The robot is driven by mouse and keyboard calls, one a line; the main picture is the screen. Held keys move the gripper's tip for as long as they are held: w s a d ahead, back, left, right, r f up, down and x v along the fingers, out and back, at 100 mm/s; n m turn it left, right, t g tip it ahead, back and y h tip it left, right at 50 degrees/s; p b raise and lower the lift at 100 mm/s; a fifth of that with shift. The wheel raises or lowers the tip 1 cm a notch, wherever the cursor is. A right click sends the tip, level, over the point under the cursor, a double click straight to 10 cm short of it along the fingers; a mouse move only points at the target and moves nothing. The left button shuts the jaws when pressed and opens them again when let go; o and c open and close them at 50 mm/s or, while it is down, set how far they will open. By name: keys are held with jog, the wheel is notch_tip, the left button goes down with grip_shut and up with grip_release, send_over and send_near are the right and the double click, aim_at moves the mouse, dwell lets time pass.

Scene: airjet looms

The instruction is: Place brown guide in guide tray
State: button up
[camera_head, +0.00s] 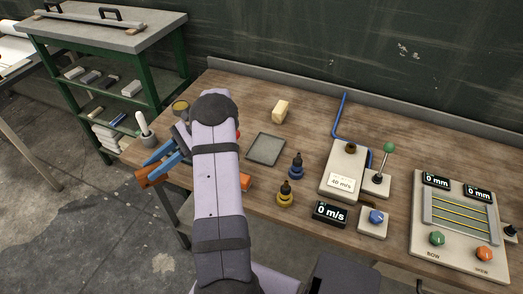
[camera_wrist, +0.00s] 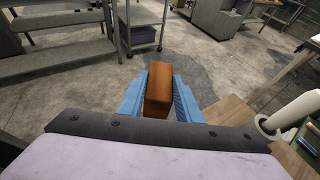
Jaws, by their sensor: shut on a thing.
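My gripper (camera_head: 160,160) has blue fingers and hangs at the left edge of the workbench in the head view. It is shut on the brown guide (camera_wrist: 158,92), an orange-brown block between the two blue fingers in the wrist view. The guide (camera_head: 150,178) also shows at the fingertips in the head view, over the bench's left edge. A flat grey tray (camera_head: 266,149) with a dark rim, apparently the guide tray, lies empty on the bench to the right of my arm. My arm hides part of the bench between them.
A white cylinder (camera_head: 143,124) stands near the bench's left corner. An orange piece (camera_head: 245,182) shows beside my arm, partly hidden.

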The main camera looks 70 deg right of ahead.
jog(key=s+d+r+m+t+h+b, duration=0.2)
jog(key=s+d+r+m+h, duration=0.1)
jog(key=d, duration=0.6)
jog(key=s+d+r+m+t+h+b, duration=0.1)
jog(key=s+d+r+m+t+h, duration=0.25)
jog(key=d, duration=0.65)
jog(key=s+d+m+h+b, duration=0.2)
jog(key=s+d, duration=0.3)
jog(key=s, duration=0.5)
jog(key=s+d+m+h+b, duration=0.25)
jog(key=s+d, duration=0.35)
jog(key=s, duration=0.3)
jog(key=shift+t, duration=0.25)
jog(key=shift+a+f+p, duration=0.15)
jog(key=shift+f+p, duration=0.65)
jog(key=shift+f, duration=4.15)
jog(key=shift+f, duration=0.15)
jog(key=o, duration=1.1)
